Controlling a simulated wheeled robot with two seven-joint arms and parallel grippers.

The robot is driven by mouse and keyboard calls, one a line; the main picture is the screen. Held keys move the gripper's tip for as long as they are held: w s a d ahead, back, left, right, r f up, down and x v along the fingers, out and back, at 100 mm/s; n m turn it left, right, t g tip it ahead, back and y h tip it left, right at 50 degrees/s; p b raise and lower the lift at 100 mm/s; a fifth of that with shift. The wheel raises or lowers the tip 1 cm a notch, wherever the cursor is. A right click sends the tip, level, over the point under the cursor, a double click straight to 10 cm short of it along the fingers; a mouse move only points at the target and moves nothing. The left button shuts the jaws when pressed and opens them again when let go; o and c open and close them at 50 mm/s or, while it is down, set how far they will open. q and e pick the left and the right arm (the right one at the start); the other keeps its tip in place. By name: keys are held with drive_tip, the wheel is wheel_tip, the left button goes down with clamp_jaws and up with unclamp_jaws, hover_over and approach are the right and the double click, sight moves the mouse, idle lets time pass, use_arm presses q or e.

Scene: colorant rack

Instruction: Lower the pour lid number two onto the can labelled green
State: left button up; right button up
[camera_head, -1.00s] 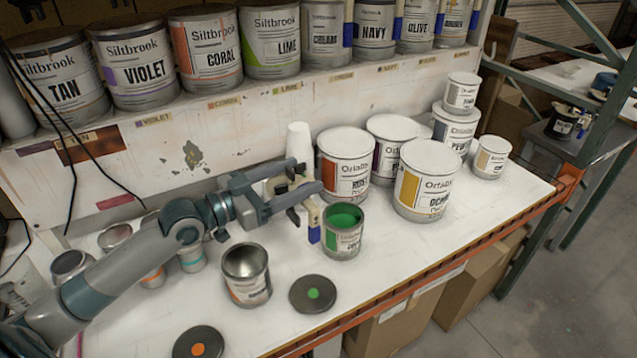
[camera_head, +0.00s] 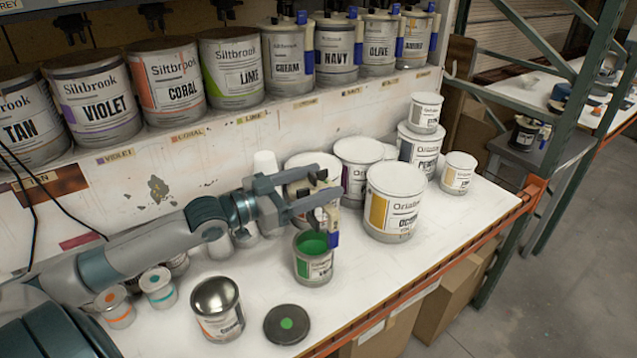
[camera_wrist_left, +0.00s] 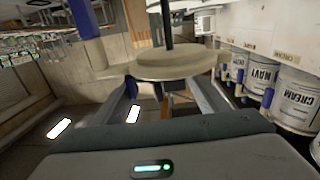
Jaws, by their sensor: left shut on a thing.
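An open can with green paint inside and a green swatch on its label (camera_head: 314,265) stands near the bench's front edge; its label word is too small to read. My left gripper (camera_head: 328,186) is above it, shut on a pour lid. The lid's beige and blue parts (camera_head: 333,238) hang below the fingers, by the can's right rim; I cannot tell whether they touch it. In the left wrist view, the lid's beige disc (camera_wrist_left: 172,66) with a dark stem lies between the fingers (camera_wrist_left: 165,85). The lid's number does not show. My right gripper is not in view.
An open empty metal can (camera_head: 217,310) and a dark disc with a green dot (camera_head: 287,324) stand left of and in front of the green can. The ochre can (camera_head: 393,203) stands to the right. A shelf of labelled cans (camera_head: 232,68) runs behind.

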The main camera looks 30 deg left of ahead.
sight(315, 228)
use_arm(q)
drive_tip(key=shift+r+p, duration=0.1)
drive_tip(key=shift+p, duration=0.2)
drive_tip(key=shift+f+b, duration=4)
drive_tip(key=shift+f, duration=2.65)
drive_tip(key=shift+f+b, duration=0.35)
drive_tip(key=shift+f, duration=0.45)
drive_tip(key=shift+f, duration=0.6)
drive_tip(key=o, duration=1.2)
drive_tip(key=shift+c, duration=0.2)
